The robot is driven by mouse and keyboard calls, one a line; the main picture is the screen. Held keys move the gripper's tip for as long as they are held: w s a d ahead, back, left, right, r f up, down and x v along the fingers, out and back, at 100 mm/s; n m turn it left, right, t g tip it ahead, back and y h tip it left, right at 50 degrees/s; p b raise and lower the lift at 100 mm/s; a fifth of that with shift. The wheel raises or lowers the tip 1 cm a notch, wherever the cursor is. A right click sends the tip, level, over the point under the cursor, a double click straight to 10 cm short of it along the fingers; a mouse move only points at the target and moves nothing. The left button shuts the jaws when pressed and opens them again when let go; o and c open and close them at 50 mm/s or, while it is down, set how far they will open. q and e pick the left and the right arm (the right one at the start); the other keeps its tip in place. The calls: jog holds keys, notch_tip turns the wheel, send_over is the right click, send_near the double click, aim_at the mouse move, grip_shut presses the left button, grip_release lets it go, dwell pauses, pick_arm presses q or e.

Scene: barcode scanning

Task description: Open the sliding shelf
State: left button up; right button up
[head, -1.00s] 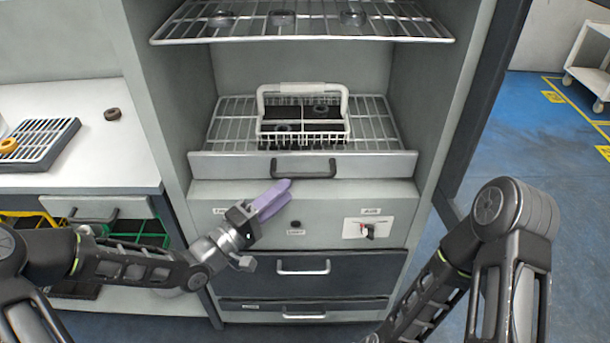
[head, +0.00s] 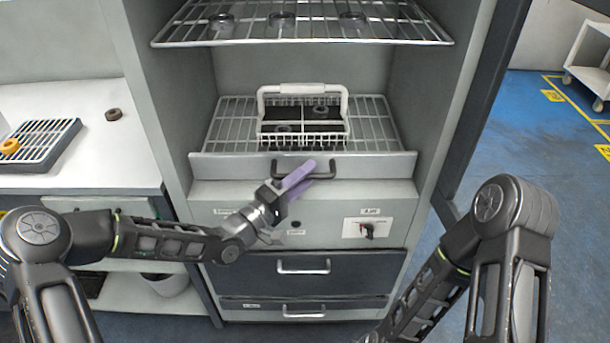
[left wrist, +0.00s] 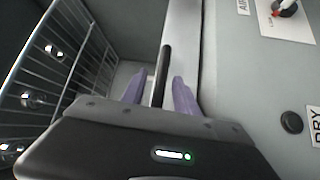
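The sliding shelf is a wire rack with a grey front panel (head: 385,167), sitting inside the open cabinet. Its dark bar handle (head: 283,172) is at the middle of the panel. My left gripper (head: 313,174) has purple fingers and is at the right part of this handle. In the left wrist view, the handle (left wrist: 162,75) stands between the two open fingers (left wrist: 159,88), with a gap visible on both sides. My right gripper is not in view; only my right arm shows.
A white wire basket (head: 301,137) with dark round pieces stands on the shelf. An upper wire rack (head: 300,33) holds several round jars. Below are a red-and-black switch (head: 368,230) and dark drawers (head: 345,272). A white counter (head: 100,150) is at the left.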

pick_arm(q)
jog(key=shift+c, duration=0.2)
grip_shut()
dwell(1.1)
